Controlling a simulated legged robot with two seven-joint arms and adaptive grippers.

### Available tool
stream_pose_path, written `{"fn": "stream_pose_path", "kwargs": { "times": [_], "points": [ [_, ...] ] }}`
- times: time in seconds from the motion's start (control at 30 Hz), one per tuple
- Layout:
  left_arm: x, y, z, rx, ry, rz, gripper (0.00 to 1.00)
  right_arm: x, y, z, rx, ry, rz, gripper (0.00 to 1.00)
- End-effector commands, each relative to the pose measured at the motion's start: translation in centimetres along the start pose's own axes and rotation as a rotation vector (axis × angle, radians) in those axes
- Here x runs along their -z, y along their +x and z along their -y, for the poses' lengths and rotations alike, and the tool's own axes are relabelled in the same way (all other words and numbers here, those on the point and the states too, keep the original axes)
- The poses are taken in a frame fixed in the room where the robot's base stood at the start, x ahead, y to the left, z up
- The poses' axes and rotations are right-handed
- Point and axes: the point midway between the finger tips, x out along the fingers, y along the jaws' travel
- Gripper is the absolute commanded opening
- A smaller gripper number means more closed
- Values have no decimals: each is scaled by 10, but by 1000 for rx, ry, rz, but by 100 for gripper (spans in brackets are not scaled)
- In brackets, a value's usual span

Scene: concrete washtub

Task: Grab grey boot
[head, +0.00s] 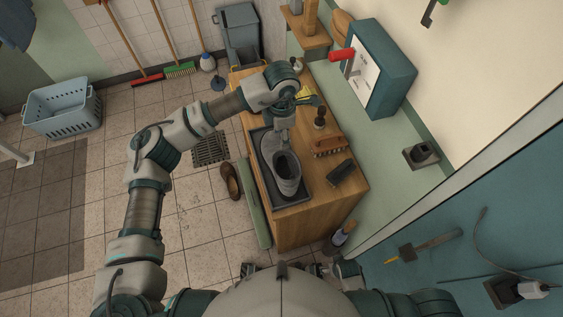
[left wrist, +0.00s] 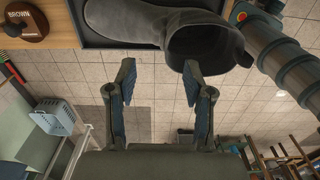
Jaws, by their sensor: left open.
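The grey boot (head: 289,185) stands in a dark tray (head: 268,183) on the wooden bench top. Its open collar faces up in the head view. In the left wrist view the boot (left wrist: 135,22) fills the top, its collar opening on the right and its toe to the left. My left gripper (head: 282,137) is just beyond the boot's collar in the head view, partly hidden by its own wrist. In the left wrist view the left gripper (left wrist: 158,72) is open and empty, its fingertips close to the boot's collar. Whether they touch it is unclear. I cannot make out my right gripper.
A wooden brush (head: 328,146) and a dark block (head: 341,173) lie right of the tray. A brown shoe (head: 229,181) is on the floor left of the bench (head: 310,222).

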Motion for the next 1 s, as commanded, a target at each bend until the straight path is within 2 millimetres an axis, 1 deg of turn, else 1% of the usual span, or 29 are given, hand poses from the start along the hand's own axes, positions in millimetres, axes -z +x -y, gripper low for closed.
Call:
{"fn": "stream_pose_path", "kwargs": {
  "times": [0.03, 0.1, 0.2, 0.37, 0.47, 0.6, 0.67, 0.73, 0.9, 0.93, 0.97, 1.0],
  "points": [
    [0, 11, 1, 4, 1, -1, 52, 0, -1, 0, 0, 0, 0, 96],
    [0, 22, 1, 2, 1, 0, 52, 1, -2, 0, 0, 0, 0, 96],
    [1, 32, 1, 2, 2, 1, 52, 2, -2, 0, 0, 1, 1, 96],
    [0, 40, 1, 1, 2, 2, 52, 3, -2, 0, 0, 0, 0, 96],
    [-1, 52, 3, 4, 2, 1, 52, 3, -3, 0, 0, 0, 0, 96],
    [-2, 75, 4, 3, 1, 0, 52, 2, -2, 0, 1, 1, 0, 96],
    [-2, 83, 4, 4, 1, 1, 52, 2, -2, 0, 1, 1, 2, 96],
    [-2, 87, 4, 2, 1, 2, 52, 2, -2, 0, 1, 1, 3, 96],
    [-2, 87, 4, 0, 1, 2, 52, 6, -5, 0, 1, 1, -4, 96],
    [-2, 87, 4, 1, 1, 2, 49, 6, -5, 0, 1, 1, -5, 96],
    [-2, 87, 4, 1, 1, 2, 42, 6, -6, 0, 1, 1, -6, 96],
    [-2, 87, 4, 1, 1, 2, 32, 6, -6, 0, 1, 1, -6, 96]
  ]
}}
